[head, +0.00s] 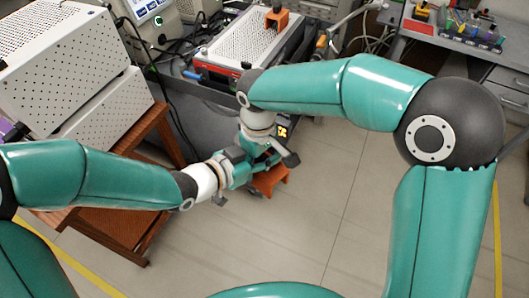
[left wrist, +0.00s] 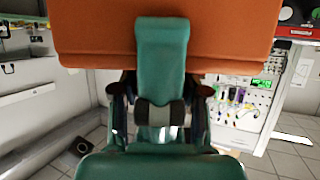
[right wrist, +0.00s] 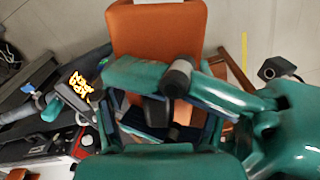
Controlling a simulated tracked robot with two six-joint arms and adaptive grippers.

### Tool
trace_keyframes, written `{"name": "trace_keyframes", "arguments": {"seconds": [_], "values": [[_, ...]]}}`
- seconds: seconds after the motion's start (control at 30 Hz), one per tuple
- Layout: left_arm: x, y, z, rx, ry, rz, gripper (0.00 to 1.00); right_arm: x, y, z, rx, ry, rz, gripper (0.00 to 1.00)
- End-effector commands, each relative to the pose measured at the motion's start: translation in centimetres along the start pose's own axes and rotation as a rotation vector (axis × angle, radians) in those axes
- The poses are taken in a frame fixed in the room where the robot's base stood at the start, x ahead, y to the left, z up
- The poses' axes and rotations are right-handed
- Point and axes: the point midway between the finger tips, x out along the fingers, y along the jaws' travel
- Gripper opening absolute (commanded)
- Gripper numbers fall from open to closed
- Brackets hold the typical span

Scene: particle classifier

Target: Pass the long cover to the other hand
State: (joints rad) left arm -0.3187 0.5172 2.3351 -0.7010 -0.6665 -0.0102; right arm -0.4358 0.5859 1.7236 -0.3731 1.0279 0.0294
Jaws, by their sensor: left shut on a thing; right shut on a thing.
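The long cover is an orange piece (head: 270,180) held in the air between my two hands, mostly hidden behind them in the head view. In the left wrist view the orange cover (left wrist: 90,35) spans the top as a wide slab, with my left gripper (left wrist: 162,45) shut on its edge. My left gripper (head: 255,170) reaches in from the left in the head view. My right gripper (head: 270,155) comes down from above, close beside it, and is also shut on the cover. In the right wrist view the cover (right wrist: 155,35) stands upright beyond the fingers, which the left gripper partly hides.
A white perforated machine (head: 245,40) with an orange block (head: 277,19) on top stands behind the hands. White perforated boxes (head: 60,70) sit on a brown wooden table (head: 110,225) at the left. A grey desk (head: 450,40) is at the back right. The floor between is clear.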

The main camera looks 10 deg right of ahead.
Motion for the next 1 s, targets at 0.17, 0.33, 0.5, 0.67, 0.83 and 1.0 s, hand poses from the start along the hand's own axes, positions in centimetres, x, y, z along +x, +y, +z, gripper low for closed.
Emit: {"name": "trace_keyframes", "arguments": {"seconds": [0.17, 0.33, 0.5, 0.67, 0.83, 1.0], "values": [[0.1, 0.4, 0.4, 0.001, -0.011, 0.009, 0.04, -0.3, -0.1, -0.3, -0.003, 0.012, 0.001, 0.92], [0.1, 0.3, 0.2, 0.002, -0.007, 0.007, 0.04, -0.2, -0.1, -0.2, -0.003, 0.009, 0.000, 1.00], [0.1, 0.2, 0.1, 0.002, -0.003, 0.005, 0.04, -0.3, -0.2, -0.2, -0.004, 0.006, -0.002, 1.00], [0.1, 0.1, 0.1, 0.002, -0.002, 0.004, 0.04, -1.5, -0.2, -0.2, -0.005, 0.007, -0.002, 1.00], [0.1, 0.1, 0.4, -0.002, -0.011, 0.004, 0.04, -4.6, -0.2, -0.3, -0.004, 0.016, -0.001, 1.00], [0.1, 0.3, 0.7, -0.005, -0.016, 0.006, 0.04, -8.3, -0.2, -0.3, -0.004, 0.023, -0.001, 0.91]]}}
